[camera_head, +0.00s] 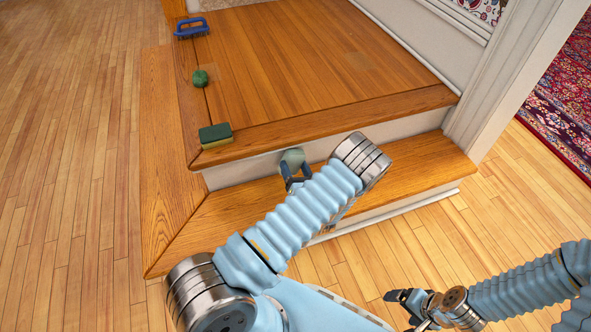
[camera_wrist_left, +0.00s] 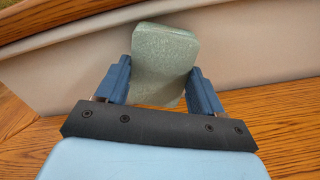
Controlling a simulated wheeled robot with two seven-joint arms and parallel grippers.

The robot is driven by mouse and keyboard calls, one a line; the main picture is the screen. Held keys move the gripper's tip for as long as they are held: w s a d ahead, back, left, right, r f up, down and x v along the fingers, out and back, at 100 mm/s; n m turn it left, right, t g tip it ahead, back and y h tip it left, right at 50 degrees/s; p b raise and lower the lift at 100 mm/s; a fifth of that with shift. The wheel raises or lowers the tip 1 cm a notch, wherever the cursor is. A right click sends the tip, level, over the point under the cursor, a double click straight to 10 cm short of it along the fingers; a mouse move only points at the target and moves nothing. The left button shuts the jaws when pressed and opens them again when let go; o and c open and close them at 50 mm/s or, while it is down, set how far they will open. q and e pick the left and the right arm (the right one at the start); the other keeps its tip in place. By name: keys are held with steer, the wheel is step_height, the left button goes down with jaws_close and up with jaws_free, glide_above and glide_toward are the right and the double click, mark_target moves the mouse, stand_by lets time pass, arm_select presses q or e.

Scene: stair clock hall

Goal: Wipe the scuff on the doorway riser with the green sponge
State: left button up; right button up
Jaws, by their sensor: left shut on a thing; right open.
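My left gripper (camera_head: 295,175) is shut on a pale green sponge (camera_head: 293,157), in front of the white upper riser (camera_head: 408,127) of the steps by the doorway. The left wrist view shows the sponge (camera_wrist_left: 164,58) between both blue fingers, with its far end at the riser (camera_wrist_left: 255,55). I cannot tell whether it touches the riser. No scuff shows on the visible riser; the sponge and arm cover part of it. My right gripper (camera_head: 408,302) is open and empty over the floor at the lower right.
On the upper step lie a green and yellow scouring sponge (camera_head: 215,135), a dark green lump (camera_head: 200,77) and a blue brush (camera_head: 191,28). The lower wooden tread (camera_head: 428,163) is bare. A white door frame (camera_head: 510,75) and red patterned rug (camera_head: 560,100) are at the right.

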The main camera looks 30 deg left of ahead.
mark_target(293, 165)
arm_select(q)
steer(key=shift+w+a, duration=0.45)
steer(key=shift+a, duration=0.05)
steer(key=shift+w+d+b, duration=0.85)
steer(key=shift+w+d, duration=0.5)
steer(key=shift+w, duration=0.1)
steer(key=shift+w+a, duration=0.1)
steer(key=shift+s+a+r+p, duration=0.1)
steer(key=shift+s+a+p, duration=0.45)
steer(key=shift+s+a, duration=1)
steer(key=shift+a, duration=0.1)
steer(key=shift+c, duration=0.3)
steer(key=p+v, duration=0.1)
steer(key=v, duration=0.4)
steer(key=shift+d, duration=0.25)
steer(key=shift+s+d, duration=0.25)
steer(key=shift+d, duration=0.1)
